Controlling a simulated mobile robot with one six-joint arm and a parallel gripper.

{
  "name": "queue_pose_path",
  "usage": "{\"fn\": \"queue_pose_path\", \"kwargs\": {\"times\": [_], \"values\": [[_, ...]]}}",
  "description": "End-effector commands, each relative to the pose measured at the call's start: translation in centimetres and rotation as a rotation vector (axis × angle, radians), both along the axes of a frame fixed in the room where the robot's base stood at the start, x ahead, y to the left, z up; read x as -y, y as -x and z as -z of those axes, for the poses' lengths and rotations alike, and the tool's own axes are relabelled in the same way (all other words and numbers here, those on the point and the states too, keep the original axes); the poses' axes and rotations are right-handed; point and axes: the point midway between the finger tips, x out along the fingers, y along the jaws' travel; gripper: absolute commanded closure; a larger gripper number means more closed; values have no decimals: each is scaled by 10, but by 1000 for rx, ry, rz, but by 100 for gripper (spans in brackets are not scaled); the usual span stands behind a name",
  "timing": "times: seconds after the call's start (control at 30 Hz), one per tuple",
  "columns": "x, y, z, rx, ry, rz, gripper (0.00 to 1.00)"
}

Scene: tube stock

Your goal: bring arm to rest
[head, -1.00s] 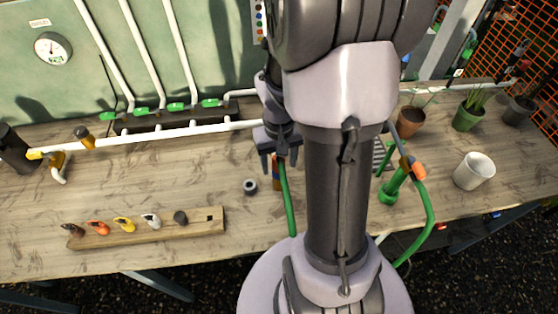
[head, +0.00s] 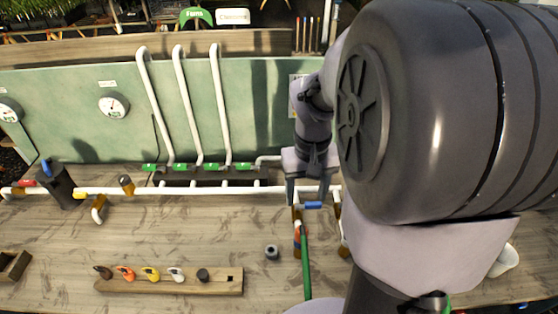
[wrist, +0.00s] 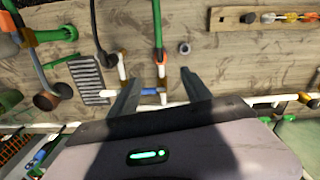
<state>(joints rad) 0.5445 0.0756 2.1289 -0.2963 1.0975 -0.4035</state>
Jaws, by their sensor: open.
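My gripper (head: 308,195) hangs above the back part of the bench, in front of the green panel. Its two fingers point down and stand apart, with nothing held between them. In the wrist view my gripper (wrist: 160,90) also shows open, with the white pipe run, a blue-handled valve (wrist: 150,92) and a green hose (wrist: 158,28) in the scene beyond the fingers. In the head view the blue handle (head: 313,205) shows near the fingertips; I cannot tell whether they touch. My arm hides the right part of the bench.
A wooden rack (head: 170,286) with several coloured plugs lies at the front left. A small dark ring (head: 271,252) sits on the bench (head: 190,235) nearby. A black pot (head: 62,186) stands at far left. White pipes (head: 182,100) rise along the panel. The left middle of the bench is mostly clear.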

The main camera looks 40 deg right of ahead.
Motion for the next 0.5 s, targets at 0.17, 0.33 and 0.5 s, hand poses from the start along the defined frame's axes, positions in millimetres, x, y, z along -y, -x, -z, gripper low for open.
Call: {"fn": "queue_pose_path", "kwargs": {"times": [0.17, 0.33, 0.5], "values": [[-23, -2, 0, 49, 10, -10, 43], [-123, 13, 4, 281, -12, -37, 43], [-194, 48, 17, 462, -107, -56, 43]]}}
